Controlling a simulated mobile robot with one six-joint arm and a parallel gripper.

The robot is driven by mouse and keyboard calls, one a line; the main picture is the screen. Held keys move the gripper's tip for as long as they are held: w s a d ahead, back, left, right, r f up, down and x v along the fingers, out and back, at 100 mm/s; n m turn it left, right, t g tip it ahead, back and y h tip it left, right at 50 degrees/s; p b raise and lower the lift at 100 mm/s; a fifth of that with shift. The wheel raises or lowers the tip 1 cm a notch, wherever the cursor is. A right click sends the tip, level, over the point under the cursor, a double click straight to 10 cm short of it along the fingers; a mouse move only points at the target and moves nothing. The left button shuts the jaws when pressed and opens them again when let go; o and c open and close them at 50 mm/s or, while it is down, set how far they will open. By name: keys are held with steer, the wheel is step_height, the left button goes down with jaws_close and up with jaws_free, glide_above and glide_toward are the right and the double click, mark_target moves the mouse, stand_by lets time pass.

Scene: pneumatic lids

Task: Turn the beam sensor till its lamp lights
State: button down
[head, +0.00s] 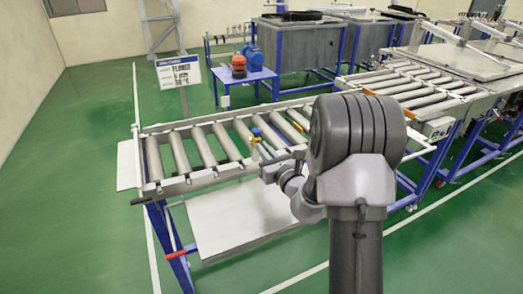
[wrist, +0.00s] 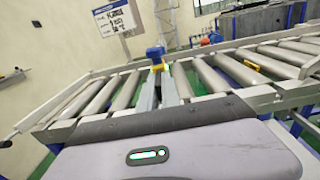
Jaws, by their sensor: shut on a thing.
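In the head view my gripper (head: 262,153) is small and partly hidden by my arm. I cannot make out a lit lamp on the sensor. The green light in the wrist view is on my gripper's own body.
The roller conveyor (head: 180,188) runs from left to right, with a small yellow piece (wrist: 252,66) on it. A sign (head: 180,72) stands behind it. A blue table (head: 243,77) carries a red-orange device. Green floor lies open at the left.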

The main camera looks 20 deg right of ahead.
steer(key=shift+h, duration=0.4)
steer(key=c, duration=1.6)
jaws_free()
steer(key=shift+o, duration=0.2)
steer(key=shift+s, duration=0.1)
steer(key=s+p, duration=1)
steer(key=s, duration=0.7)
steer(key=shift+a+p, duration=0.15)
steer(key=shift+p, duration=0.2)
steer(key=shift+s, duration=0.1)
